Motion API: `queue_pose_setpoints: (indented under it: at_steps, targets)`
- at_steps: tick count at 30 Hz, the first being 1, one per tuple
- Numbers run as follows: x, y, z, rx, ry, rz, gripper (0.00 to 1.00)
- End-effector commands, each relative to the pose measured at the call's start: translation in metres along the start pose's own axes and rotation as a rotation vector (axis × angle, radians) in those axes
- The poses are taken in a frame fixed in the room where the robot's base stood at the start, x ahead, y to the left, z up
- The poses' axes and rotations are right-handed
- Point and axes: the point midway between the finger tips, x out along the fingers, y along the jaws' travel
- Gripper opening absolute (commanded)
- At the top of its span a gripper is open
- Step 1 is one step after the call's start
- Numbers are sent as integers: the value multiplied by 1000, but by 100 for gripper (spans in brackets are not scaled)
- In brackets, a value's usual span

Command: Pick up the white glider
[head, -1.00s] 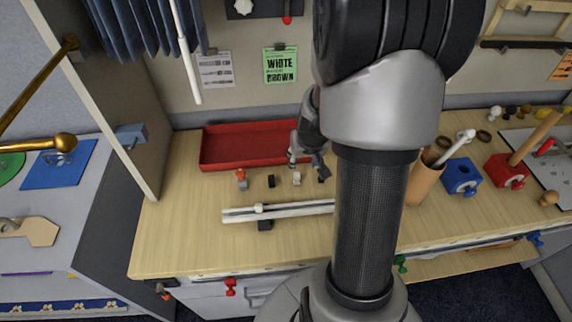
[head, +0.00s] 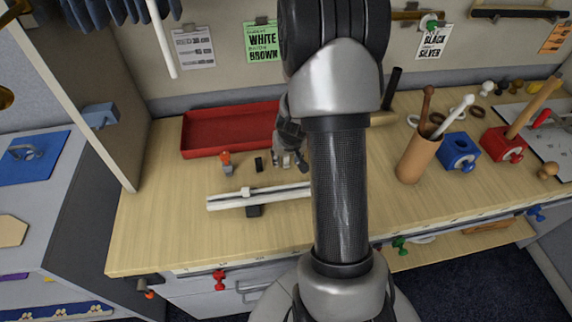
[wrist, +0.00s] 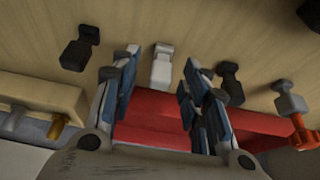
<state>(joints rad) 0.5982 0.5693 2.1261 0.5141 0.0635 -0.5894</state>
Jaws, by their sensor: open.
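The white glider (wrist: 162,66) is a small pale block with a narrower top, standing on the wooden table. In the wrist view it is between the fingers of my gripper (wrist: 162,82), slightly beyond their tips, with a gap on each side. My gripper is open and empty. In the head view my gripper (head: 291,165) is low over the table, in front of the red tray; it largely hides the glider there, so its height over the glider is hard to tell.
A black glider (wrist: 230,82) stands close to one finger, another black one (wrist: 80,47) on the other side. A grey-and-orange piece (head: 226,163) is farther left. A white rail (head: 275,194) lies in front, the red tray (head: 200,152) behind. A wooden cup (head: 416,160) stands right.

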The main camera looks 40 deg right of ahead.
Motion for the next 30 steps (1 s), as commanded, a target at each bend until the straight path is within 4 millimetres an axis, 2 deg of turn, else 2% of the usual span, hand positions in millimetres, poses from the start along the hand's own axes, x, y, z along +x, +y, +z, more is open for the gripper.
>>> queue_pose_setpoints:
  at_steps: [2,8,23,30]
  targets:
    - [7,0,0,0,1,0,42]
    - [6,0,-1,-1,1,0,42]
    - [6,0,0,0,0,0,8]
    - [6,0,0,0,1,0,7]
